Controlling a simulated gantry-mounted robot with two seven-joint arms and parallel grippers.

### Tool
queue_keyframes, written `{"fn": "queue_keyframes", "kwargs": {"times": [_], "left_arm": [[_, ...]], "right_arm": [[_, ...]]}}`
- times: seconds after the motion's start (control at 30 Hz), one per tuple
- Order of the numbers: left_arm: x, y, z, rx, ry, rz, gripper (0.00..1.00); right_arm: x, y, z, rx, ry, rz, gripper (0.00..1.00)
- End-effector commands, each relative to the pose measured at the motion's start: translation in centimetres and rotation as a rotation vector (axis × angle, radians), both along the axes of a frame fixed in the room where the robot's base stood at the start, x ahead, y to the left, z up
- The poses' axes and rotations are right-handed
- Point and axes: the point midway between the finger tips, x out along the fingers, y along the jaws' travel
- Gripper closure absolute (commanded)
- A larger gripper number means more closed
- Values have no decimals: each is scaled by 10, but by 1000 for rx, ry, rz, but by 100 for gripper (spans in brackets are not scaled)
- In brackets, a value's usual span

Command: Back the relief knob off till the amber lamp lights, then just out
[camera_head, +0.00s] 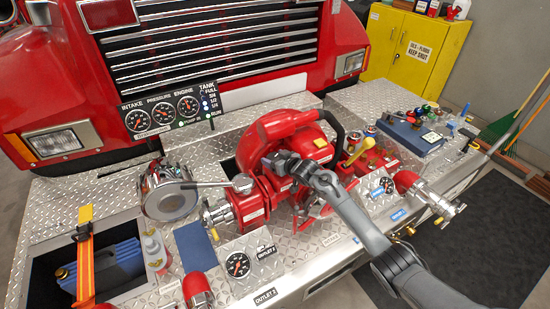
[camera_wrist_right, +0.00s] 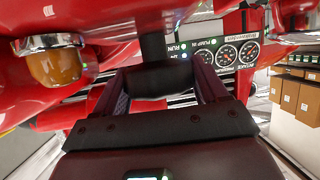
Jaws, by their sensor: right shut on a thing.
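My right gripper (camera_head: 272,164) reaches across the red pump (camera_head: 285,125) from the right, its fingers at the pump body. In the right wrist view its two fingers (camera_wrist_right: 162,88) close on a dark, rounded knob (camera_wrist_right: 150,80) with a thick dark stem above it. I take this as the relief knob; in the head view the gripper hides it. An amber dome in a chrome ring (camera_wrist_right: 55,66) shows at the left of the wrist view. It looks dull brown-orange; I cannot tell whether it is the amber lamp or whether it is lit. My left gripper is out of view.
The gauge panel (camera_head: 165,110) stands behind the pump, with small green lights. A chrome intake (camera_head: 167,190) with a lever is left of the pump. A yellow-handled lever (camera_head: 357,153) and a small gauge (camera_head: 387,184) are right of it. An open bin with an orange strap (camera_head: 85,265) lies front left.

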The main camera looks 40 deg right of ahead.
Motion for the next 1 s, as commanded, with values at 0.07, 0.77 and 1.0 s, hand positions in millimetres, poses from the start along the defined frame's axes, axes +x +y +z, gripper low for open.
{"fn": "queue_keyframes", "kwargs": {"times": [0.07,0.77,1.0], "left_arm": [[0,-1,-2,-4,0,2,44],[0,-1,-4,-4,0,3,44],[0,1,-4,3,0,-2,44]], "right_arm": [[0,-2,-1,-1,1,55,58],[0,0,-1,1,1,136,6],[-1,0,0,1,1,136,6]]}}
